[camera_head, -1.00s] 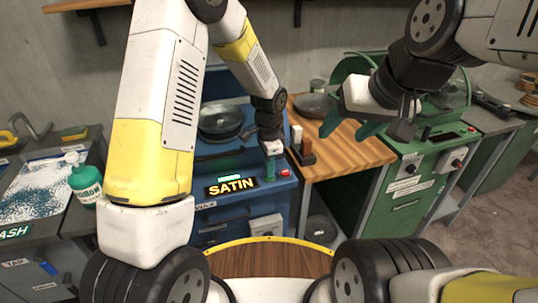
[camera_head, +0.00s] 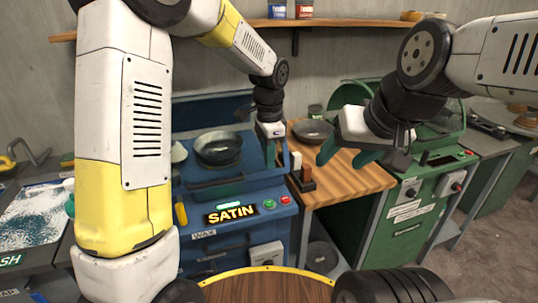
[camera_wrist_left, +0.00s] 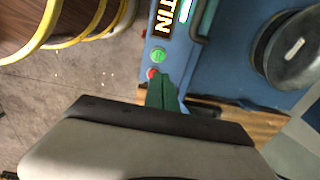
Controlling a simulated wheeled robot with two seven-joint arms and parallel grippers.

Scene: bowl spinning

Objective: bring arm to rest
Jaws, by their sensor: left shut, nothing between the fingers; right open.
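My left gripper (camera_head: 270,153) is shut and empty, with its green fingers together pointing down. It hangs above the blue machine (camera_head: 232,244), behind its front panel and apart from the buttons in the head view. In the left wrist view its green fingers (camera_wrist_left: 163,96) show beside the red button (camera_wrist_left: 152,73) and the green button (camera_wrist_left: 158,56).
A dark bowl (camera_head: 218,148) sits on the blue machine, whose lit sign (camera_head: 230,213) reads SATIN. Another bowl (camera_head: 313,131) and a small dark block (camera_head: 305,180) are on the wooden bench (camera_head: 350,182). A shelf (camera_head: 330,24) runs along the wall.

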